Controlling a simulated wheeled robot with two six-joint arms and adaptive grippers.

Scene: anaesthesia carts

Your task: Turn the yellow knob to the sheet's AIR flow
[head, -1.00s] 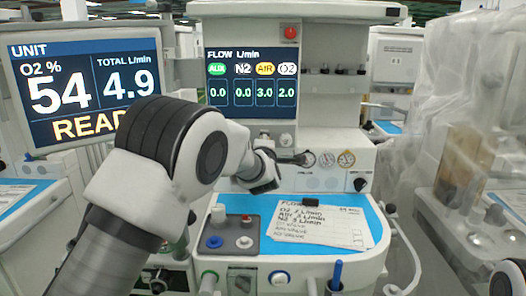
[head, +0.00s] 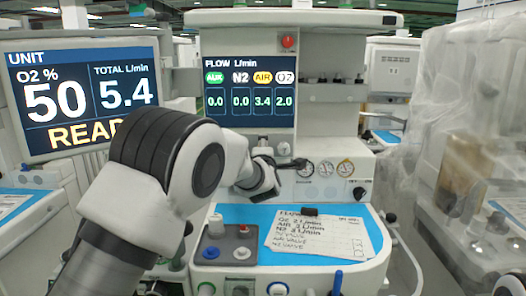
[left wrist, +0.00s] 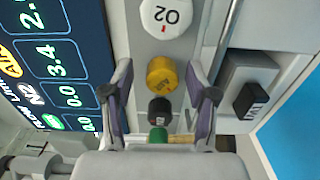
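In the left wrist view the yellow knob (left wrist: 161,74) sits between the two fingers of my left gripper (left wrist: 160,75), with a visible gap on each side. My left gripper (head: 288,164) reaches the front panel below the flow screen in the head view, where the arm and gripper hide the knob. The flow screen (head: 250,92) reads AIR 3.4, O2 2.0 and 0.0 for the others. My right gripper is not in view.
A white O2 knob (left wrist: 166,16), a black knob (left wrist: 160,110) and a green knob (left wrist: 158,135) line up with the yellow one. The unit screen (head: 85,98) reads O2 50 and total 5.4. Round gauges (head: 326,169) sit right of my gripper.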

